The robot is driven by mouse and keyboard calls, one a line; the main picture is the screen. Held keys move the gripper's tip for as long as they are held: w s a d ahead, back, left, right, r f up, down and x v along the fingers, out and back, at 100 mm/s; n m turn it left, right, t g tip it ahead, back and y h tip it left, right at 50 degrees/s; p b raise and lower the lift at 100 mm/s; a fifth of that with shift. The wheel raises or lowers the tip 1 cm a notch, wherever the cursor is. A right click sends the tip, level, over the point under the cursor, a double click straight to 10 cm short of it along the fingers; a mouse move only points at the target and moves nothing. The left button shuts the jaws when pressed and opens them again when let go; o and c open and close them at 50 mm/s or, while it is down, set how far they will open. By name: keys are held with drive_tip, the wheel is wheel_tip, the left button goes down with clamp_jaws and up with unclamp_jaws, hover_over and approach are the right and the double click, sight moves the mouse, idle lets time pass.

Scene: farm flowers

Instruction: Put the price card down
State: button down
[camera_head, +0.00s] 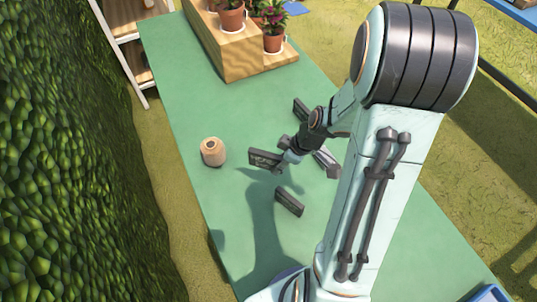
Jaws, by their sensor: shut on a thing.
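A dark price card (262,158) with pale lettering is at the middle of the green table (185,95). My gripper (279,164) is shut on the right end of this card, and its lettered face shows toward the camera. I cannot tell whether the card's lower edge touches the table. Another dark card or block (289,202) lies on the table just below my gripper in the picture. A further dark card (300,108) lies above it, partly near my arm. My wrist hides part of the table there.
A twine spool (212,152) stands left of the held card. A wooden stepped stand (240,58) with potted flowers (231,17) is at the table's far end. A hedge (60,150) runs along the left. Green table between the spool and the stand is clear.

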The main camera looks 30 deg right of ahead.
drive_tip(key=w+f, duration=0.2)
drive_tip(key=w+d+f, duration=0.1)
drive_tip(key=w+f, duration=0.1)
drive_tip(key=w, duration=0.1)
drive_tip(key=w+d+f, duration=0.1)
drive_tip(key=w+f, duration=0.2)
drive_tip(key=shift+d+f, duration=0.1)
drive_tip(key=shift+d, duration=0.1)
drive_tip(key=shift+w+f, duration=0.2)
drive_tip(key=shift+f, duration=1.55)
drive_tip(key=shift+f, duration=0.2)
drive_tip(key=c, duration=1.1)
unclamp_jaws()
drive_tip(key=shift+o, duration=0.2)
drive_tip(key=shift+r, duration=0.15)
